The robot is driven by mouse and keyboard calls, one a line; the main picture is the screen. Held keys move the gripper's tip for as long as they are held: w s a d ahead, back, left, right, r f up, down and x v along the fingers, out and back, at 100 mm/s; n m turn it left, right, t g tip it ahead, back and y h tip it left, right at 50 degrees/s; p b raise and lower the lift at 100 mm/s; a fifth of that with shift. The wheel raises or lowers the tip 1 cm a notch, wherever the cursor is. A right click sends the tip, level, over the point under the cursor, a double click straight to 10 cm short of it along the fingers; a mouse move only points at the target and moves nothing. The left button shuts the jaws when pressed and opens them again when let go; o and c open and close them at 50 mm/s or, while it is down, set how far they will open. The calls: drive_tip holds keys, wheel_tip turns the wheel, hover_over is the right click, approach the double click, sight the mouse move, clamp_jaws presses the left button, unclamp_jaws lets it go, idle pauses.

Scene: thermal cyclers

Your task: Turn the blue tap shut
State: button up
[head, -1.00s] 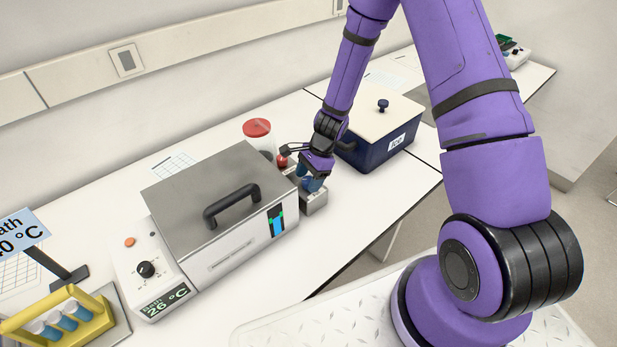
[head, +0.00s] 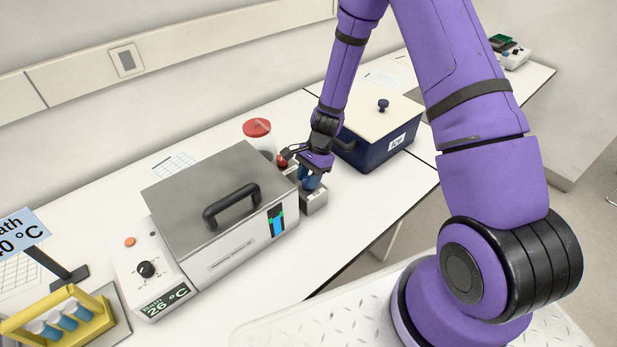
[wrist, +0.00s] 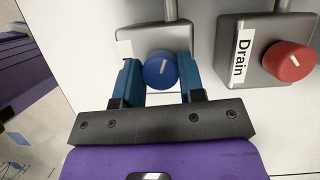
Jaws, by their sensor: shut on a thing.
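The blue tap (wrist: 160,70) is a round knob with a white pointer mark on a grey block (wrist: 140,36), seen in the wrist view. My gripper (wrist: 160,74) has its two blue fingers on either side of the knob and is shut on it.
A red tap (wrist: 290,61) labelled Drain stands close beside, right in the wrist view. The lidded water bath (head: 215,200) reads 26 °C. A red-capped jar (head: 257,130) and a dark blue ice box (head: 375,145) stand nearby. A yellow tube rack (head: 85,325) is front left.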

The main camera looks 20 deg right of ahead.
drive_tip(key=n+g+h, duration=0.1)
drive_tip(key=n, duration=0.2)
drive_tip(key=n+g+h, duration=0.1)
drive_tip(key=n, duration=0.3)
drive_tip(key=shift+w, duration=0.1)
drive_tip(key=n+h, duration=0.1)
drive_tip(key=n, duration=0.2)
drive_tip(key=n+h, duration=0.1)
drive_tip(key=n, duration=0.2)
drive_tip(key=shift+a+n+g, duration=0.1)
drive_tip(key=shift+n+g, duration=0.2)
idle(0.3)
drive_tip(key=o, duration=0.9)
drive_tip(key=v, duration=1)
drive_tip(key=shift+w+a+r, duration=0.15)
drive_tip(key=shift+w+r, duration=0.05)
drive_tip(key=shift+r, duration=0.15)
